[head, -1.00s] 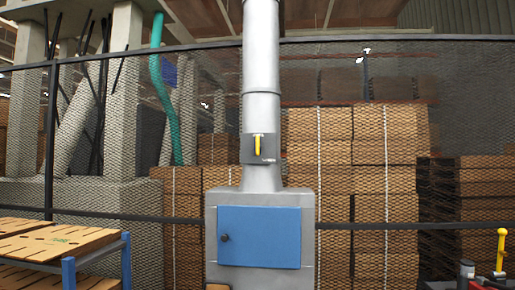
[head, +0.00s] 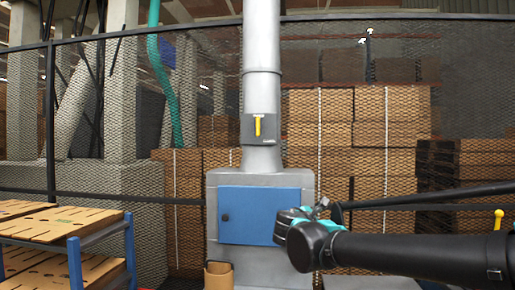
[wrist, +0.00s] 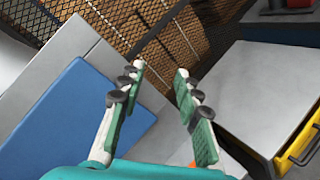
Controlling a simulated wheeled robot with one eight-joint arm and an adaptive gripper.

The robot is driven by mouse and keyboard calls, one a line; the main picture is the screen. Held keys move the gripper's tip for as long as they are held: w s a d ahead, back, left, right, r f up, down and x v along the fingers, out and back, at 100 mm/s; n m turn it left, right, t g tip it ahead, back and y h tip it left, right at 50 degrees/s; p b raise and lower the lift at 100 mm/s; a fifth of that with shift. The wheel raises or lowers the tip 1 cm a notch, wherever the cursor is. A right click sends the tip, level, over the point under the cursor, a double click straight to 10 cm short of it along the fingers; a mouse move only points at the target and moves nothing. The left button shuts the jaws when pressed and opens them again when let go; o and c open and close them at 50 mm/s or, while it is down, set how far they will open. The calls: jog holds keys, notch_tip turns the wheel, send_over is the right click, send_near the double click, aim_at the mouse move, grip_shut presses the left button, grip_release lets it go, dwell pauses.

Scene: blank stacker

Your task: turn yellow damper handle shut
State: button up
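The yellow damper handle (head: 258,126) is on a dark plate on the grey flue pipe (head: 262,50), above the cabinet with the blue door (head: 246,215). The handle points straight down, in line with the pipe. My gripper (head: 306,212) is in front of the right edge of the blue door, below and to the right of the handle, well apart from it. In the wrist view my gripper (wrist: 162,75) has its two fingers spread with nothing between them. The blue door (wrist: 75,125) also shows there at the left. The handle is not in the wrist view.
A mesh fence (head: 400,80) stands behind the cabinet, with stacked brown boards beyond it. A blue-framed rack of boards (head: 75,258) is at the left. A brown bin (head: 218,275) stands before the cabinet.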

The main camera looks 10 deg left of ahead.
jog(key=a+r+n+t+y, duration=0.2)
jog(key=a+r+n+t, duration=0.2)
jog(key=a+r+n, duration=0.55)
jog(key=n+t+y, duration=0.4)
jog(key=n+y, duration=0.1)
send_near(258, 124)
jog(key=x, duration=0.9)
jog(key=shift+w+r, duration=0.15)
jog(key=shift+w, duration=0.05)
jog(key=shift+c, duration=0.2)
grip_shut()
